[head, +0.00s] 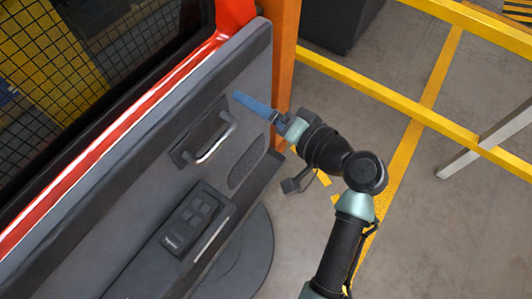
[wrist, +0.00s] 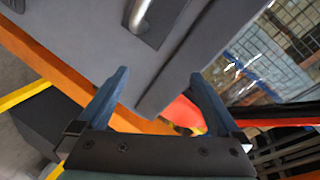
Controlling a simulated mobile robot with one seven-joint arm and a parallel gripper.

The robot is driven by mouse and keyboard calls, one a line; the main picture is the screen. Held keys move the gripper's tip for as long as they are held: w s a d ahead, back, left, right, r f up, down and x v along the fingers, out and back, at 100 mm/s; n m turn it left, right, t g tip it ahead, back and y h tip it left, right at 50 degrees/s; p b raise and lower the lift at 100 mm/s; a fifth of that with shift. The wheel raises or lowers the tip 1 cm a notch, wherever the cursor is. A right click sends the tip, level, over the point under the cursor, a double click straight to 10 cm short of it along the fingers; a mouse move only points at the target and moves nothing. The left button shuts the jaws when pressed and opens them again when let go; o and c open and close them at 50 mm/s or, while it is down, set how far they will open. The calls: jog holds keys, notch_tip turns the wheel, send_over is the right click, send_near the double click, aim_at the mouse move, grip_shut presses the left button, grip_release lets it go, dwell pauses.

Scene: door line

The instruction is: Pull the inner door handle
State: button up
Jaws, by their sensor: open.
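The inner door handle (head: 213,140) is a silver curved bar in a dark recess on the grey door panel (head: 110,185). In the wrist view, part of the handle (wrist: 140,14) shows at the top edge, and the rest is cut off. My gripper (head: 236,95) is at the upper right of the handle, apart from it, close to the panel's top right corner. In the wrist view, the two blue fingers of my gripper (wrist: 160,78) are spread with nothing between them but the view of the panel's edge.
An orange post (head: 285,60) stands right behind the door's edge. Yellow rails (head: 390,98) cross at the right. A switch panel (head: 188,218) sits below the handle on the door.

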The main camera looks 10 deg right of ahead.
aim_at(222, 145)
jog(key=s+f+m+y, duration=0.4)
jog(key=s+f, duration=0.4)
jog(key=s, duration=0.2)
jog(key=shift+t, duration=0.3)
jog(key=x, duration=0.4)
jog(key=b+x, duration=0.1)
jog(key=x, duration=0.3)
jog(key=b+x, duration=0.1)
jog(key=x, duration=0.3)
jog(key=shift+r, duration=0.25)
jog(key=shift+c, duration=0.3)
jog(key=shift+s, duration=0.1)
grip_shut()
jog(key=shift+s+d, duration=0.65)
jog(key=shift+d, duration=0.05)
jog(key=shift+f, duration=0.1)
dwell(0.6)
